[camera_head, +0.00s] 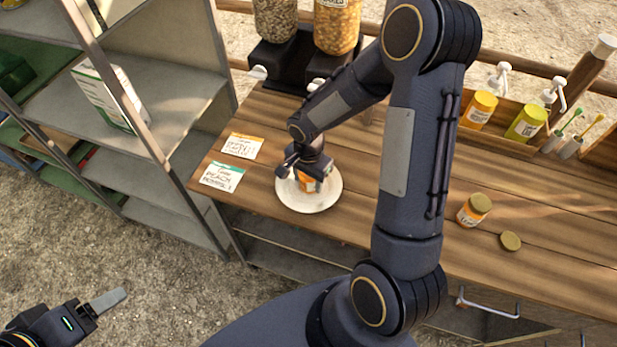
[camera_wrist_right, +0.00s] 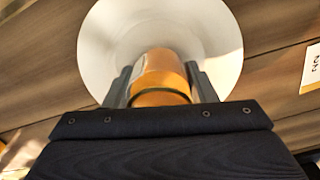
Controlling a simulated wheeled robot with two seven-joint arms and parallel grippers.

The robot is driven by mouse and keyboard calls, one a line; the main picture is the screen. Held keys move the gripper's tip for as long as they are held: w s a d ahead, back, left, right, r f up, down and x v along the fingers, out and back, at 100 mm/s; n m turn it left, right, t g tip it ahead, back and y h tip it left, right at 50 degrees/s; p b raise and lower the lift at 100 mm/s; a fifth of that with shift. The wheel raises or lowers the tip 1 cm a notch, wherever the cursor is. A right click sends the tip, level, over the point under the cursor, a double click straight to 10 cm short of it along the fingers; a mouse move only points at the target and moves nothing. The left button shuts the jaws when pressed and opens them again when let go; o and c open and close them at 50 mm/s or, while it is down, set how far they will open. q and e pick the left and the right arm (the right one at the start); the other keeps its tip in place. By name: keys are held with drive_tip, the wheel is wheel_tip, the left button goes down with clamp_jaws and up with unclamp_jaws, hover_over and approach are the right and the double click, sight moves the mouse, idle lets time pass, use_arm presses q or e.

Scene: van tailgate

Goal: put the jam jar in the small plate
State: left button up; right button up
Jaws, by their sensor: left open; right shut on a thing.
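The small plate (camera_head: 318,203) is a round white plate near the left end of the wooden counter; it also shows in the right wrist view (camera_wrist_right: 105,40). The jam jar (camera_head: 307,183) is orange with a pale label and is over the plate. In the right wrist view the jar (camera_wrist_right: 162,78) sits between the two fingers. My right gripper (camera_head: 303,172) is shut on it. I cannot tell whether the jar's base touches the plate. My left gripper (camera_head: 108,302) is open and empty, low at the left over the gravel, away from the counter.
Two paper cards (camera_head: 222,177) lie left of the plate. Another jar (camera_head: 474,210) and a loose lid (camera_head: 510,241) stand on the right of the counter. Dispensers (camera_head: 337,25) and pump bottles (camera_head: 479,110) line the back. A metal shelf (camera_head: 150,110) stands at the left.

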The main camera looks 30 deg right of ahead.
drive_tip(key=o, duration=1.2)
drive_tip(key=shift+f, duration=0.1)
wheel_tip(320, 180, up, 12)
drive_tip(key=shift+s+a+r+n+t+y, duration=0.85)
drive_tip(key=shift+s+r+n, duration=0.85)
drive_tip(key=shift+s, duration=1.15)
drive_tip(key=shift+s+a+r+n+t+y, duration=0.5)
drive_tip(key=shift+s+r+n+t, duration=0.65)
drive_tip(key=shift+s+n, duration=1.35)
drive_tip(key=shift+s+a+r+n+t+y, duration=0.7)
drive_tip(key=shift+s+r+n, duration=0.85)
drive_tip(key=shift+s, duration=1.65)
drive_tip(key=shift+a, duration=0.1)
